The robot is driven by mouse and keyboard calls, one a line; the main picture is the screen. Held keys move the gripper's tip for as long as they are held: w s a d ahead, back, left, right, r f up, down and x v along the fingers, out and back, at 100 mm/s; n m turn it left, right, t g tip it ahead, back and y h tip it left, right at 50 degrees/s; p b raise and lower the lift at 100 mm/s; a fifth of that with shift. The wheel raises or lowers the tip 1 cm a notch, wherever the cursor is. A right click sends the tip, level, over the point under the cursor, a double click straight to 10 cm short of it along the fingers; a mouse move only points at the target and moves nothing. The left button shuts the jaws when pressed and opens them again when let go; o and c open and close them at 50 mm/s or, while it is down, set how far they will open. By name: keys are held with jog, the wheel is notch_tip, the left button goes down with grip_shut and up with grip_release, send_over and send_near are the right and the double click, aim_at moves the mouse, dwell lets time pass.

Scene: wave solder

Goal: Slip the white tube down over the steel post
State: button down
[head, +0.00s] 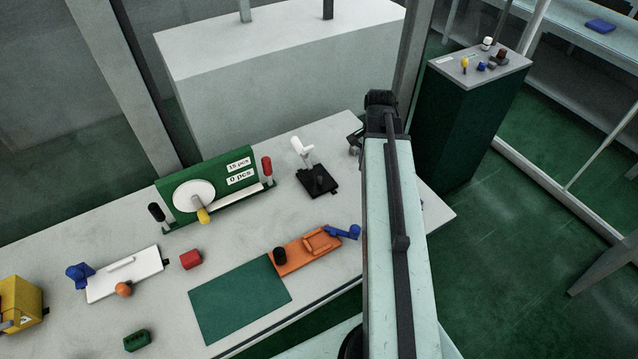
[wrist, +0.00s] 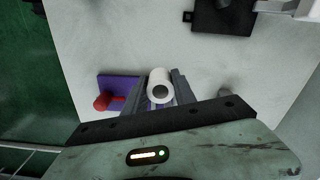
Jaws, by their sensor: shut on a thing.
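My gripper (wrist: 161,91) is shut on the white tube (wrist: 160,78) in the wrist view. The tube's round open end faces the camera and its hole looks dark. A purple base (wrist: 121,82) with a red knob (wrist: 102,102) lies left of the tube and partly behind my fingers. A small blurred grey upright shape (wrist: 225,89) stands right of my gripper, apart from the tube. It may be the steel post, but I cannot tell for sure. In the head view my arm hides the tube and most of the gripper.
A black fixture (head: 318,181) with a white lever (head: 302,149) stands left of my arm. A green gauge stand (head: 236,167), an orange fixture (head: 300,254) and a green mat (head: 236,300) lie farther left. The table's right edge is close to my gripper.

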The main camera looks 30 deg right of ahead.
aim_at(319, 177)
jog(key=shift+w+a+n, duration=0.45)
jog(key=shift+w+a, duration=0.95)
jog(key=shift+a, duration=0.7)
jog(key=shift+w+a+n, duration=0.4)
jog(key=shift+w+a, duration=1.05)
jog(key=shift+a, duration=0.6)
jog(key=shift+w+a+n, duration=0.45)
jog(key=shift+w+a, duration=0.95)
jog(key=shift+a, duration=0.7)
jog(key=shift+f, duration=0.1)
jog(key=shift+f+b, duration=1.6)
jog(key=shift+b, duration=0.1)
jog(key=shift+f+b, duration=0.8)
